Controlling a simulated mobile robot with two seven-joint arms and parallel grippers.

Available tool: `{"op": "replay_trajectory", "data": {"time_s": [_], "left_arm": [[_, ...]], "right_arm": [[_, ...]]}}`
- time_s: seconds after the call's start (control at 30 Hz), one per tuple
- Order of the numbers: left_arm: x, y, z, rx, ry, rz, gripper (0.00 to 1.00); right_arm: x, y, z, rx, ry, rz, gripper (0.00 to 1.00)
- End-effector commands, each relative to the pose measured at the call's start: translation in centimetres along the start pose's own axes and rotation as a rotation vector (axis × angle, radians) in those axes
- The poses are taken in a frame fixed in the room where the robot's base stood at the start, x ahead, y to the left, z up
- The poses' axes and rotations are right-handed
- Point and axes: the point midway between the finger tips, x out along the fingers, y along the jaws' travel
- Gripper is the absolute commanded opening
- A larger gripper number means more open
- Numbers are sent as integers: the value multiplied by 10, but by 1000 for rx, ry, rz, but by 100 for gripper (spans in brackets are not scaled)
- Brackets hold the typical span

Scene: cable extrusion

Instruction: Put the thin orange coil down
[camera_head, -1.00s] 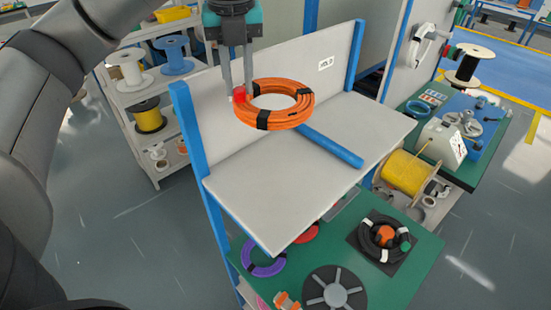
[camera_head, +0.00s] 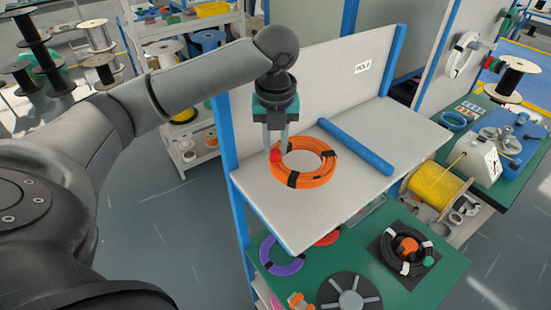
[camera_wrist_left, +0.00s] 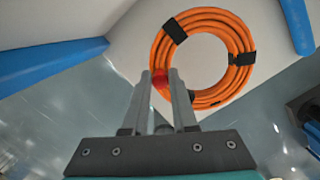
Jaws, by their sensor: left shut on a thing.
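The thin orange coil (camera_head: 304,163) with black ties is at the upper grey-white shelf (camera_head: 330,205), near its left end. Its lower side looks close to the shelf surface; I cannot tell whether it rests on it. My left gripper (camera_head: 275,152) points down at the coil's left edge and is shut on a red piece at the coil. In the left wrist view the coil (camera_wrist_left: 243,45) lies beyond the fingers (camera_wrist_left: 160,80), with the red piece between the fingertips. My right gripper is not in view.
A blue tube (camera_head: 355,146) lies on the shelf behind the coil. Blue posts (camera_head: 237,210) edge the shelf. Below is a green table (camera_head: 425,285) with a purple coil (camera_head: 282,257) and a black coil (camera_head: 385,250). The shelf's right part is clear.

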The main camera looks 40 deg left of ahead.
Motion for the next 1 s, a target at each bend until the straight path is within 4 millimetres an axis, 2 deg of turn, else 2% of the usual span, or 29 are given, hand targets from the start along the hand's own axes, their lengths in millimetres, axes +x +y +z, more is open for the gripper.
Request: {"op": "replay_trajectory", "data": {"time_s": [0.3, 0.7, 0.73, 1.0], "left_arm": [[40, 0, -5, 0, 1, 0, 0], [46, 0, -6, 1, 0, -1, 0], [47, 0, -6, 1, 1, 0, 27], [46, 0, -6, 1, 1, 0, 56]], "right_arm": [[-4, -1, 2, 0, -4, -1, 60], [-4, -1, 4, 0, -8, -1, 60], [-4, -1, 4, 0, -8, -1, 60], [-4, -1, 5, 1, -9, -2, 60]]}}
